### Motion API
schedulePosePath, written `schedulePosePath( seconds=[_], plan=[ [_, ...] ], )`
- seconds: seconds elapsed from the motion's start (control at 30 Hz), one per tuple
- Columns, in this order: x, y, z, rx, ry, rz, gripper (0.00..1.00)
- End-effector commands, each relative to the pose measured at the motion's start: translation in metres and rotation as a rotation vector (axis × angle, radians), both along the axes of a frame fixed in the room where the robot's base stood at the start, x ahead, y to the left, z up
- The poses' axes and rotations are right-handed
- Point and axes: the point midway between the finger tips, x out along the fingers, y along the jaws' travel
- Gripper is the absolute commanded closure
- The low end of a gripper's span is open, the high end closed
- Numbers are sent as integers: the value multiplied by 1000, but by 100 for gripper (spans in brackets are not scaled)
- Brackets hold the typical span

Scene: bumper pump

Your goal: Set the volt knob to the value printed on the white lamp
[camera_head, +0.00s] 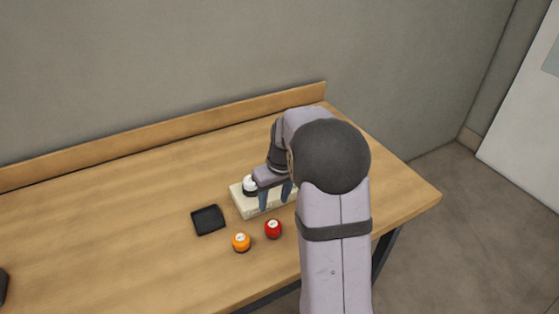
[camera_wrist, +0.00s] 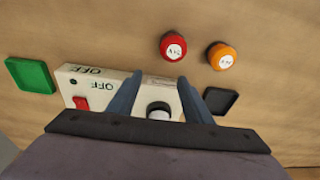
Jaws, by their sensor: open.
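A white-topped piece with a black base, seemingly the white lamp (camera_head: 250,184), stands on the left end of a pale control box (camera_head: 245,206). The wrist view shows a black round part with a white top (camera_wrist: 159,114) on the box (camera_wrist: 115,82), seemingly the same piece. I can read no value on it. My gripper (camera_head: 275,196) is open over the box; in the wrist view its fingers (camera_wrist: 159,80) appear on either side of that part, with no contact visible. I cannot make out a separate volt knob; my gripper hides part of the box.
A red lamp (camera_head: 273,229) and an orange lamp (camera_head: 241,242), both with white labels, stand in front of the box. A black tray (camera_head: 208,220) lies to its left. The wrist view shows a green tray (camera_wrist: 32,74) and a red switch (camera_wrist: 81,103). The table's left is mostly clear.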

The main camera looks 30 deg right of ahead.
Motion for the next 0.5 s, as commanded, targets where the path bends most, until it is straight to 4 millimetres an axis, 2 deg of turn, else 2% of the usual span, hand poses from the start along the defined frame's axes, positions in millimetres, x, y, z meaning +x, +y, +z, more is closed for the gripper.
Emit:
schedulePosePath(
  seconds=[0.03, 0.1, 0.2, 0.33, 0.5],
  plan=[
    [21, -18, 15, -2, -45, -15, 54],
    [45, -38, 24, -8, -101, -26, 54],
    [69, -60, 34, -20, -162, -37, 54],
    [85, -77, 40, -31, -205, -44, 54],
    [90, -81, 41, -34, -220, -47, 54]
  ],
)
